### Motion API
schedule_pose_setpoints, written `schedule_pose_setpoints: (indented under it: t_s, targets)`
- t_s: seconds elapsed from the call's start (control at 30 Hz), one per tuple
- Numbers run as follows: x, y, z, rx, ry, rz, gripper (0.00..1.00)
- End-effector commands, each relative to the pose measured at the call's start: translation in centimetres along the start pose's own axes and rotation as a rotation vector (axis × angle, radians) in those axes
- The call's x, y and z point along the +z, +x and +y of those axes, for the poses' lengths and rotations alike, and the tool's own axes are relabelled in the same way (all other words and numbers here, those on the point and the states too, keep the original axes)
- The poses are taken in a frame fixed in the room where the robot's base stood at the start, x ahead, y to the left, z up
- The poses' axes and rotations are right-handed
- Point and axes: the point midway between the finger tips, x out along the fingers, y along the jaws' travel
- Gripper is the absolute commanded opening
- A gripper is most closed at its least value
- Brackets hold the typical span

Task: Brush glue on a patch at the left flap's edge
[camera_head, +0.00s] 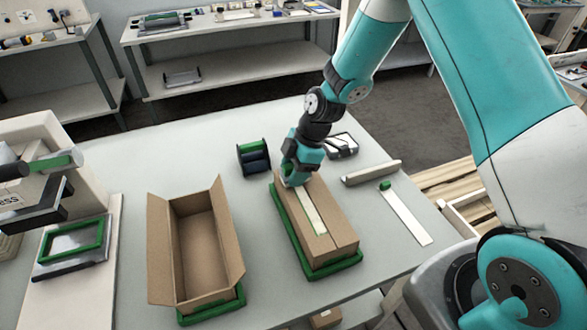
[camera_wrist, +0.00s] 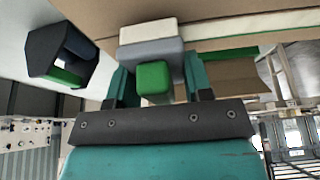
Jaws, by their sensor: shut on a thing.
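A closed cardboard box (camera_head: 340,225) lies in a green-rimmed tray (camera_head: 335,267) on the table. A cream strip (camera_head: 308,212) with some green at its near end runs lengthwise along its top, beside or over the flap seam; I cannot tell which. The left flap shows left of the strip. My gripper (camera_head: 291,182) is at the box's far end, low over the top. In the wrist view, my gripper (camera_wrist: 152,85) is shut on a small tool (camera_wrist: 150,50) with cream, grey and green parts. Whether the tool touches the cardboard is unclear. No glue can be made out.
An open, empty box (camera_head: 195,250) with raised flaps stands to the left. A dark roll holder (camera_head: 254,157) stands behind, also showing in the wrist view (camera_wrist: 62,55). A cream bar (camera_head: 371,173) and a white strip (camera_head: 408,218) with a green end lie right.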

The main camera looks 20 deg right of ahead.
Motion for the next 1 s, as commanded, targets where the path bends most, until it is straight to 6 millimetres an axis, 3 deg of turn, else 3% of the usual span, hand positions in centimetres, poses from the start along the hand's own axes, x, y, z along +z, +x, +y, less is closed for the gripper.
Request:
schedule_pose_setpoints:
  t_s: [1.0]
  targets:
    - [0.27, 0.64, 0.00, 0.000, 0.001, 0.000, 0.27]
